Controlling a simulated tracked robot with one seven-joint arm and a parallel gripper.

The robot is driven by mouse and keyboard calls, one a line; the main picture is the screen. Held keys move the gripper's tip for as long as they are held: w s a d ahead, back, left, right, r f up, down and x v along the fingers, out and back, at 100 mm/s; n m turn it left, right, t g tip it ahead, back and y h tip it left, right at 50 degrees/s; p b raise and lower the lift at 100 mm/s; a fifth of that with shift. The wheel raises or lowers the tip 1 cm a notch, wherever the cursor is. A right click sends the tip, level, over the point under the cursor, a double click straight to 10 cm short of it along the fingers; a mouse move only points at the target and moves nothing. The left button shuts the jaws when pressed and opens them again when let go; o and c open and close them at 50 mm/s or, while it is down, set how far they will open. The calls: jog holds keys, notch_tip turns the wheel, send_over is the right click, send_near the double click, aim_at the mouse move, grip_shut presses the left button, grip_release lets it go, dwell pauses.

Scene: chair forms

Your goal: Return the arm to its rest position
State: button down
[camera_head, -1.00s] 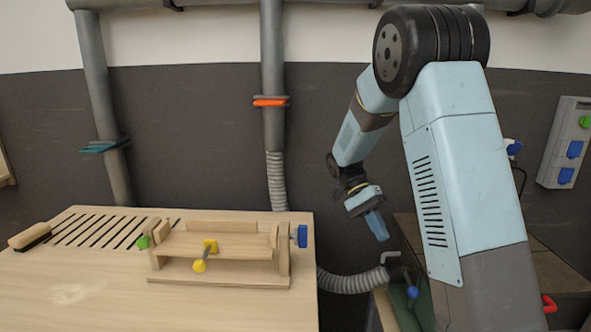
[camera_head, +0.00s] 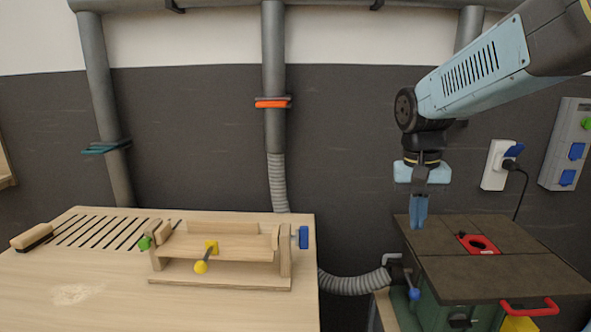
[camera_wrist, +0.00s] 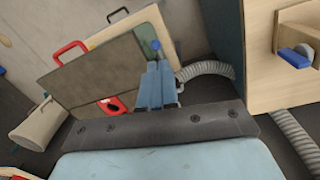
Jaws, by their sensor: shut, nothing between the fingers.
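My gripper (camera_head: 419,211) hangs pointing down at the right of the head view, in front of the dark wall and just above the back left corner of the dark-topped machine table (camera_head: 500,272). Its two blue fingers are together with nothing between them. In the wrist view, the shut fingers (camera_wrist: 156,84) show over the left part of the scene, with the dark table top (camera_wrist: 90,75) beyond them. My arm comes in from the upper right and bends down at the wrist. The gripper appears apart from the table, though the exact gap is hard to tell.
A wooden workbench (camera_head: 110,290) with a wooden jig (camera_head: 235,246) and a brush (camera_head: 31,237) fills the left. A grey hose (camera_head: 352,283) runs between bench and machine. The machine has a red insert (camera_head: 479,244) and red handle (camera_head: 530,307). Sockets (camera_head: 566,145) are on the right wall.

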jog(key=s+r+n+t, duration=0.3)
jog(key=s+t, duration=0.3)
jog(key=s, duration=0.3)
jog(key=shift+s+a+y, duration=0.15)
jog(key=shift+s+y, duration=0.05)
jog(key=shift+y, duration=0.2)
